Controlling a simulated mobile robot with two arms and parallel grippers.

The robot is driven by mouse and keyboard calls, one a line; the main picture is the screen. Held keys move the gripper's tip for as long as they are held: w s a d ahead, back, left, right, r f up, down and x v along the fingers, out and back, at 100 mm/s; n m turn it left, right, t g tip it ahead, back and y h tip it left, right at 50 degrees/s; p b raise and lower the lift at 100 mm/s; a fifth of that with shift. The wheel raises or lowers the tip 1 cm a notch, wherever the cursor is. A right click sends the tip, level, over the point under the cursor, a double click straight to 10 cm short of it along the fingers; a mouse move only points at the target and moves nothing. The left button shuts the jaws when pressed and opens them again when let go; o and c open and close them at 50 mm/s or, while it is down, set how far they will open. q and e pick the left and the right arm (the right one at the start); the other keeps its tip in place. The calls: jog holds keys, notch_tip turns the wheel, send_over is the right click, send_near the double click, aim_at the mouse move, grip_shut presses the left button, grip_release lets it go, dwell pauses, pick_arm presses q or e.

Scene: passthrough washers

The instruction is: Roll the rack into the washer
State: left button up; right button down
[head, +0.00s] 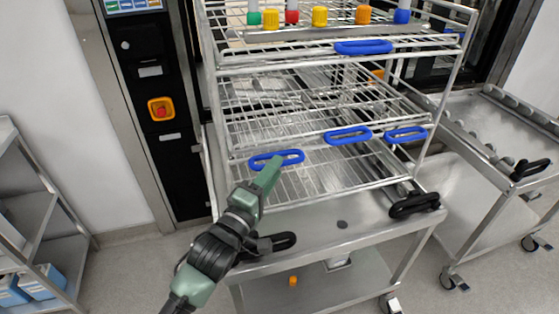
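The wire rack (310,178) is tall and tiered, with several blue handles (348,135) along its front edges. It stands on a steel cart (315,232) with black grips, in front of the washer (157,75). The washer's dark control panel shows at left, and its opening is mostly hidden behind the rack. My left gripper (267,172) reaches up from below, and its green tip overlaps the lower left blue handle (290,156). I cannot tell whether its fingers are closed around that handle. My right gripper is not in view.
Bottles with coloured caps (320,16) stand on the rack's top tier. A second steel cart (500,150) is close at right. A shelf unit (30,210) with blue boxes stands at left. A red stop button (161,109) is on the panel. Floor is clear at lower left.

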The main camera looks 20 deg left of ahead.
pick_arm(q)
jog(key=shift+x, duration=1.6)
grip_shut()
